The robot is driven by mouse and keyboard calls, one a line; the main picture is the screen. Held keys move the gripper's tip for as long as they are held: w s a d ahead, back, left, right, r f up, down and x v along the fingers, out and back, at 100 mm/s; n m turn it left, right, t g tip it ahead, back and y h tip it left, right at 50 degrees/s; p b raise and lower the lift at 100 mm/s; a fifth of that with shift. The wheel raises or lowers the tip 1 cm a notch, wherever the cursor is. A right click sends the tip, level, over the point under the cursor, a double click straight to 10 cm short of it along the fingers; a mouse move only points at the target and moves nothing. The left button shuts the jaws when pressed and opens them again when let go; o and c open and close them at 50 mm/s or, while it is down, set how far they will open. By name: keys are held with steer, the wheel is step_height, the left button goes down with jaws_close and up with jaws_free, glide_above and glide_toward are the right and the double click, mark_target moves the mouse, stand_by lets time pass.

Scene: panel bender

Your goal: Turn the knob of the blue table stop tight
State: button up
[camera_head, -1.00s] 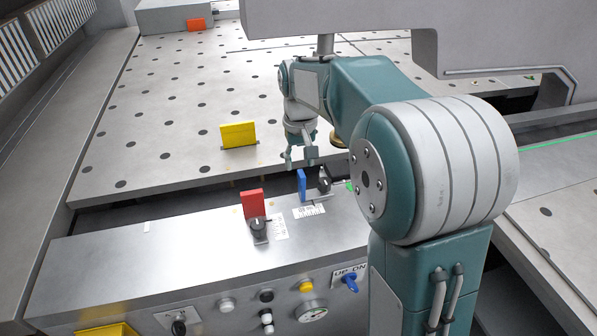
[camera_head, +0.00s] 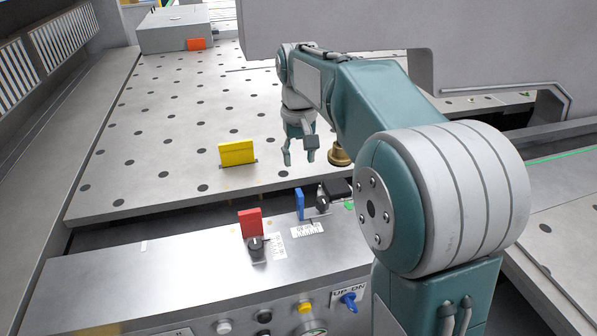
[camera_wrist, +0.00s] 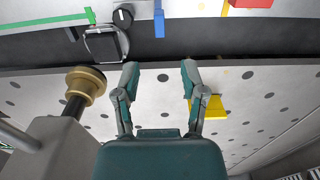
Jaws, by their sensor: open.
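The blue table stop (camera_head: 299,204) stands upright on the front ledge, with its black knob (camera_head: 322,197) just to its right. In the wrist view the blue stop (camera_wrist: 159,22) is at the top edge and the round black knob (camera_wrist: 122,17) is left of it. My gripper (camera_head: 299,160) is open and empty, pointing down above the perforated table, behind and above the stop. In the wrist view its two fingers (camera_wrist: 158,76) are spread apart, with only table and the dark gap between and beyond them. It touches neither the stop nor the knob.
A red stop (camera_head: 250,222) with its own black knob (camera_head: 257,248) stands to the left on the ledge. A yellow stop (camera_head: 237,153) stands on the perforated table (camera_head: 150,185). A brass cylinder (camera_head: 339,156) is close right of my gripper. A grey beam (camera_head: 340,28) hangs behind.

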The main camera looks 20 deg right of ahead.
mark_target(299, 192)
step_height(299, 192, down, 11)
steer(key=shift+r, duration=0.2)
steer(key=shift+c, duration=0.3)
